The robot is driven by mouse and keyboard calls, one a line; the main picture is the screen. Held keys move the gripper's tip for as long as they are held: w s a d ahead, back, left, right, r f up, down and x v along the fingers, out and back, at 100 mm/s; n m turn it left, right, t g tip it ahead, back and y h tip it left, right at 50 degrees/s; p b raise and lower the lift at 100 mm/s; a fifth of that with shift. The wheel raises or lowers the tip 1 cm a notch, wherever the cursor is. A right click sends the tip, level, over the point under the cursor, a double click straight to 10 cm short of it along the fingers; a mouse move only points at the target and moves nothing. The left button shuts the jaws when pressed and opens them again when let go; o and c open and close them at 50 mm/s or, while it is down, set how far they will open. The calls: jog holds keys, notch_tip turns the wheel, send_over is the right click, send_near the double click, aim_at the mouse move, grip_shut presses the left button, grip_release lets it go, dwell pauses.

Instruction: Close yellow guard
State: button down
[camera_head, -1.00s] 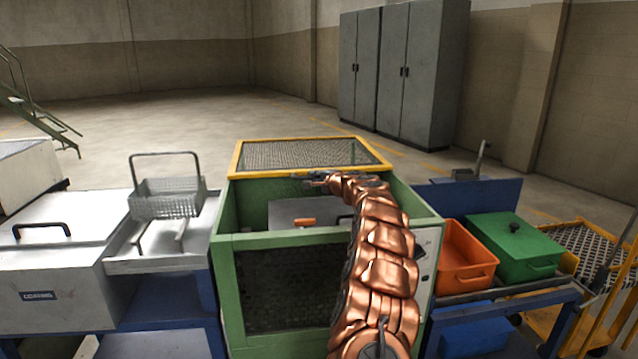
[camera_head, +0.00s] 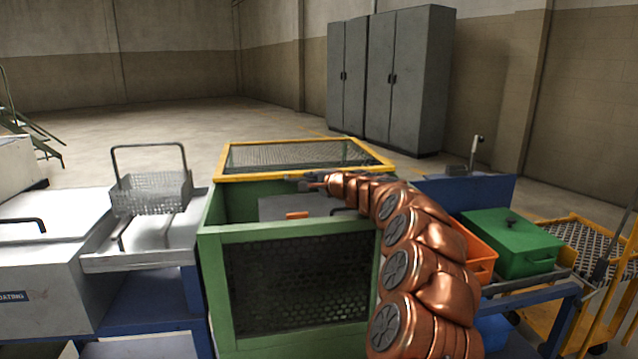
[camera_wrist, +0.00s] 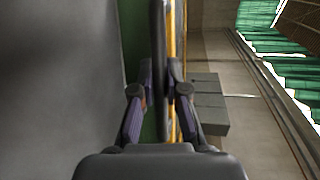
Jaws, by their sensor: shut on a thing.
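The yellow guard (camera_head: 375,159) is a yellow frame with grey mesh at the far top side of the green machine housing (camera_head: 217,235). The housing is open in front of it, with a grey lid with an orange handle (camera_head: 297,215) visible inside. My gripper (camera_head: 308,181) is at the guard's near edge, close to its middle. In the wrist view, my gripper (camera_wrist: 159,97) is shut on a dark upright bar (camera_wrist: 159,50) running beside the guard's yellow edge (camera_wrist: 176,45). The bar looks like the guard's handle. My copper arm hides the housing's right side.
A wire basket (camera_head: 152,192) stands on the pale bench at left. An orange bin (camera_head: 480,258) and a green lidded box (camera_head: 512,243) sit on the right cart, next to a yellow trolley (camera_head: 575,228). Grey cabinets (camera_head: 405,85) stand behind, with open floor before them.

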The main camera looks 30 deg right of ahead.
jog(key=shift+s+d+r, duration=0.1)
jog(key=shift+s+d, duration=0.2)
jog(key=shift+s, duration=0.05)
jog(key=c, duration=1.5)
grip_release()
jog(key=o, duration=0.3)
jog(key=shift+a, duration=0.35)
jog(key=v, duration=1)
jog(key=shift+s+d, duration=0.1)
jog(key=shift+s, duration=0.85)
